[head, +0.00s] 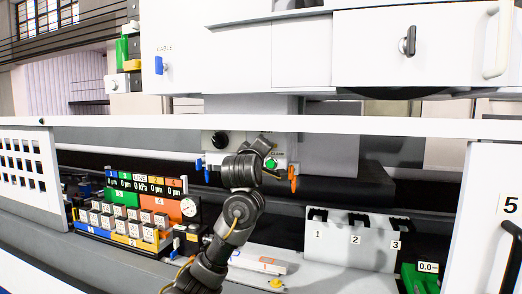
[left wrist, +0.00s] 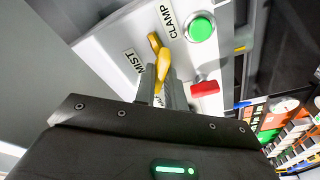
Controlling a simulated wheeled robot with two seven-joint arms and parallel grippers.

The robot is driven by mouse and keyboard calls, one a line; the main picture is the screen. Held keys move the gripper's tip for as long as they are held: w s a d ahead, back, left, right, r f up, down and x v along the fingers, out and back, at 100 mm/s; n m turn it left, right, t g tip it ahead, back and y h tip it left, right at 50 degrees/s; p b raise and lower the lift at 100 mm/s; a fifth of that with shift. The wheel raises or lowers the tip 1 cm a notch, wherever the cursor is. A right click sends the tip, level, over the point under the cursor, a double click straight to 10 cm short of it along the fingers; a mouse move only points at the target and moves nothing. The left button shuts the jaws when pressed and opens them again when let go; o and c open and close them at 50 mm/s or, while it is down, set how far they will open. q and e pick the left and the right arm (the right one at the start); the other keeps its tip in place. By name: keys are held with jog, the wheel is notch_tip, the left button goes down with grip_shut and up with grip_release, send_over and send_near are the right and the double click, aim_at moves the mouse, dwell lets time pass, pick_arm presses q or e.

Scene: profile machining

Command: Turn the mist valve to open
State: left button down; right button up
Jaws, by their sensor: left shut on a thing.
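The mist valve lever (left wrist: 163,68) is yellow and sits beside the MIST label (left wrist: 133,61) on the white panel in the left wrist view. The two fingers of my left gripper (left wrist: 164,88) stand on either side of its lower end, shut on it. In the head view my left arm reaches up to the panel (head: 232,145), and its dark links hide the fingers. An orange lever (head: 292,178) hangs at the panel's right end there.
A green button (left wrist: 200,28) next to the CLAMP label and a red handle (left wrist: 205,88) are close to the fingers. Blue levers (head: 208,172) hang at the panel's left. A display stand (head: 135,205) is lower left, a numbered rack (head: 352,240) lower right. A white rail (head: 400,127) crosses above.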

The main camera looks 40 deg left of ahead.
pick_arm(q)
jog(key=n, duration=0.3)
jog(key=shift+p, duration=0.35)
jog(key=n+p, duration=0.2)
jog(key=n+g+p, duration=0.1)
jog(key=n+p, duration=0.1)
jog(key=shift+r+n, duration=0.2)
jog(key=shift+n, duration=0.1)
jog(key=c, duration=1.3)
grip_release()
jog(key=shift+f, duration=0.15)
jog(key=shift+d, duration=0.2)
